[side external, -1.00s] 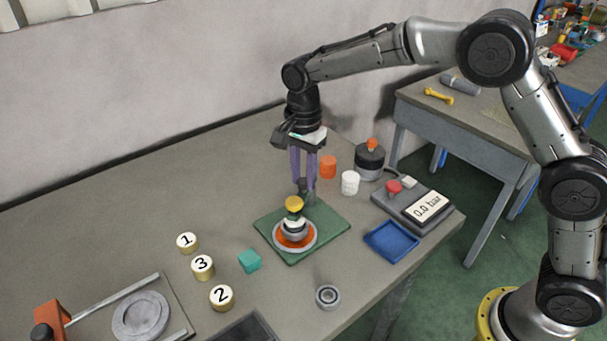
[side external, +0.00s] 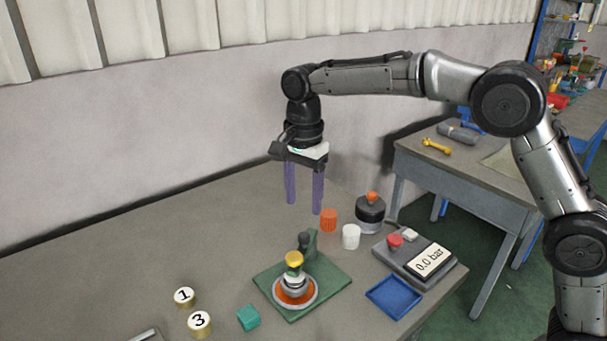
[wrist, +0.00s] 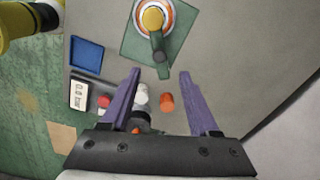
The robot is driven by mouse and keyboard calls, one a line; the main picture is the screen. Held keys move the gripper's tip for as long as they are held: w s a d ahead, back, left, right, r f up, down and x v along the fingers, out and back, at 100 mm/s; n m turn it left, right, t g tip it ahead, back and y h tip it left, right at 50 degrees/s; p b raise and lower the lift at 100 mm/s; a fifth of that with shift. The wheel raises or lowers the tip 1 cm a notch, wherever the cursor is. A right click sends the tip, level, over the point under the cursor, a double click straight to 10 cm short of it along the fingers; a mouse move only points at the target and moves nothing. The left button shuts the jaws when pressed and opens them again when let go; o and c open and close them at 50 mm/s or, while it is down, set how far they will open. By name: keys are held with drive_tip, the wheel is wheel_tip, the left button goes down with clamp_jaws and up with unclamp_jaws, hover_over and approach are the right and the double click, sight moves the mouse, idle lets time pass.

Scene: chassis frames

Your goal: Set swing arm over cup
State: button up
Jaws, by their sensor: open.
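A green square plate (side external: 333,282) on the bench carries a round grey-rimmed cup (side external: 314,293) with an orange inside. A grey and white rounded piece stands in its middle, topped by a yellow cap (side external: 294,258). A dark upright post (side external: 309,242) rises at the plate's back. In the wrist view a dark swing arm (wrist: 157,42) runs from the post toward the yellow cap and lies across the cup's rim (wrist: 172,17). Whether it touches the cap is unclear. My gripper (side external: 304,208) is open and empty, with purple fingers pointing down, clear above and behind the post.
Orange (side external: 329,219) and white (side external: 351,237) cylinders and a dark canister (side external: 370,211) stand behind right. A gauge box (side external: 422,258) and blue tray (side external: 394,296) are at right. A teal cube (side external: 248,317) and numbered pucks (side external: 184,296) are at left. The bench's back left is clear.

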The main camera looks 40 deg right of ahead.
drive_tip(key=shift+r, duration=2.8)
drive_tip(key=s+d+r+t, duration=0.2)
drive_tip(key=s+d+r, duration=0.3)
drive_tip(key=r, duration=0.3)
drive_tip(key=s+d+r+n+t, duration=0.1)
drive_tip(key=s+d, duration=0.2)
drive_tip(key=s, duration=0.3)
drive_tip(key=s+d+r, duration=0.2)
drive_tip(key=s, duration=0.4)
drive_tip(key=s+d+f+n+t, duration=0.2)
drive_tip(key=s+d+f+n, duration=0.1)
drive_tip(key=s+f+n, duration=1)
drive_tip(key=shift+s+f+t, duration=0.3)
drive_tip(key=shift+s+f, duration=0.2)
drive_tip(key=shift+f, duration=0.3)
